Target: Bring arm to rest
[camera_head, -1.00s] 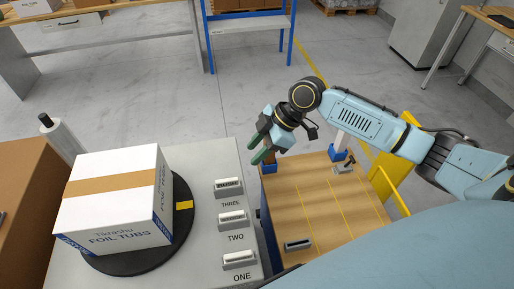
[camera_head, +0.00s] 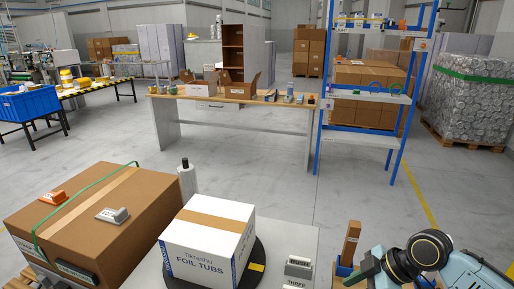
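My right gripper (camera_head: 362,272) is at the lower right, held above the wooden-topped stand, with dark green fingers pointing left. The view is too small and steep to show whether its fingers are apart, and I see nothing held in it. My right arm (camera_head: 468,270) comes in from the right edge. My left gripper is not in view. A white box (camera_head: 208,240) marked FOIL TUBS stands on a black round turntable (camera_head: 258,252) on the grey table. A label holder (camera_head: 298,266) and a partly cut-off one marked THREE sit to its right.
A large brown carton (camera_head: 90,225) with a green strap stands at the left, and a white bottle (camera_head: 187,182) behind the white box. A wooden block (camera_head: 351,240) stands upright beside my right gripper. A workbench (camera_head: 240,97) and blue shelf (camera_head: 375,95) stand beyond clear floor.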

